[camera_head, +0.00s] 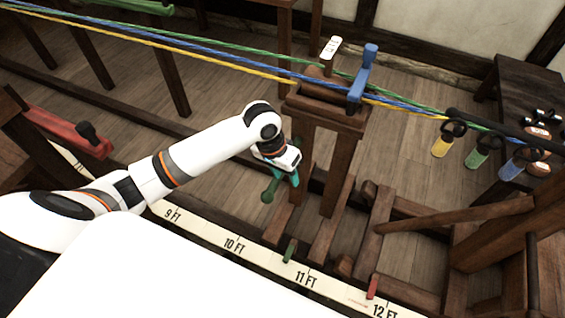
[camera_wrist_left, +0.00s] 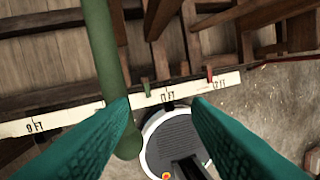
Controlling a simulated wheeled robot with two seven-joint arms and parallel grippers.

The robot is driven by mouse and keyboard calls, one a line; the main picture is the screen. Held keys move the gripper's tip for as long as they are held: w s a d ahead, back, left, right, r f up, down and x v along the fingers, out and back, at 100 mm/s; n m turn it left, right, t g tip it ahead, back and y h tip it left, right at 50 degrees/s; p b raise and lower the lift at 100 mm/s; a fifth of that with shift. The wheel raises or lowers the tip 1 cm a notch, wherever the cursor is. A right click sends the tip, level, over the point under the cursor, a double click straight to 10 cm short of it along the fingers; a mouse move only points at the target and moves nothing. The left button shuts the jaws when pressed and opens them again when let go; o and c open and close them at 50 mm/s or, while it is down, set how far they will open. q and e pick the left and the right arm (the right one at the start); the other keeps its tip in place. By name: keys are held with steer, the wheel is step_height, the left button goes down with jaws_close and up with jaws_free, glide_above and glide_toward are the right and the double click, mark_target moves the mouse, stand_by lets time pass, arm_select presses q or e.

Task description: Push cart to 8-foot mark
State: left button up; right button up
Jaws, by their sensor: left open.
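The wooden cart (camera_head: 330,170) is an upright post frame on low sled beams, beside the floor scale (camera_head: 234,245) between 10 FT and 12 FT. A green handle (camera_head: 268,193) sticks out from its near side. A small green pointer (camera_head: 290,250) stands by 11 FT and a red one (camera_head: 372,287) near 12 FT. My left gripper (camera_head: 284,178) is open at the green handle. In the left wrist view the handle (camera_wrist_left: 104,60) runs down by the left fingertip of the gripper (camera_wrist_left: 160,104); I cannot tell whether they touch. The 8-foot mark is not readable.
Blue, green and yellow strands (camera_head: 230,62) run over the cart top, past a blue lever (camera_head: 362,73), to hanging weights (camera_head: 483,152). A red-topped wooden stand (camera_head: 70,132) is at the left. A slanted wooden beam (camera_head: 455,215) is at the right.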

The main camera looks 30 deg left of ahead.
arm_select(q)
steer(key=w+a+r+n+g, duration=0.1)
steer(key=w+a+r+n, duration=0.1)
steer(key=w+a+r, duration=0.4)
steer(key=shift+y, duration=0.3)
steer(key=f, duration=0.3)
steer(key=d+f, duration=0.1)
steer(key=f, duration=0.3)
steer(key=s+d+f, duration=0.1)
steer(key=f, duration=0.3)
steer(key=shift+s+d, duration=0.1)
steer(key=shift+d, duration=0.05)
jaws_close()
